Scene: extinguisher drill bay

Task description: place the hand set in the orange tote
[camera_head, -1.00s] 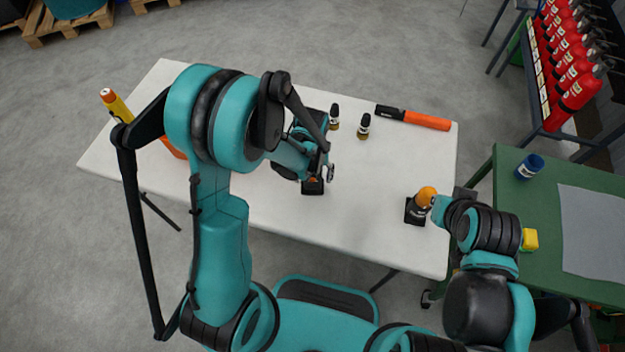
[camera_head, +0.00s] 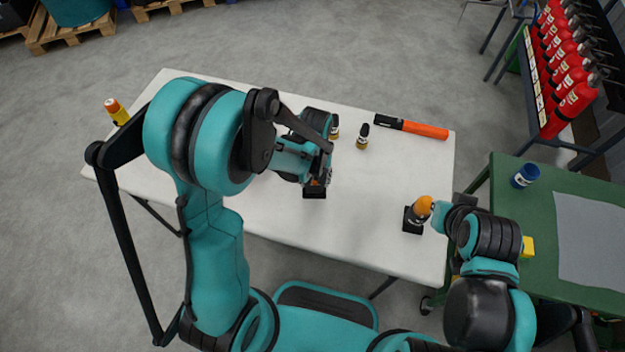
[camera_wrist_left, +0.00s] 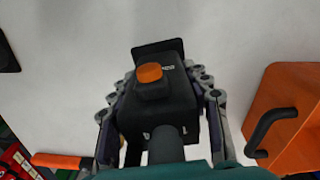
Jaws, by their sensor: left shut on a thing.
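The hand set (camera_wrist_left: 158,95), a dark block with an orange knob on top, is between the fingers of my left gripper (camera_wrist_left: 160,110) in the left wrist view. The gripper is shut on it. A flat black plate (camera_wrist_left: 160,48) shows beyond it, also seen below the gripper (camera_head: 322,172) in the head view (camera_head: 314,192); I cannot tell whether the hand set touches it. The orange tote (camera_wrist_left: 285,95) with a black handle stands at the right of the wrist view; my left arm hides it in the head view. My right gripper (camera_head: 435,207) is close to an orange-topped item; its fingers are unclear.
The orange-topped item (camera_head: 423,207) is at a black base (camera_head: 412,226) on the white table (camera_head: 375,190). A yellow-orange bottle (camera_head: 117,110) is far left. A green table (camera_head: 508,205) adjoins right.

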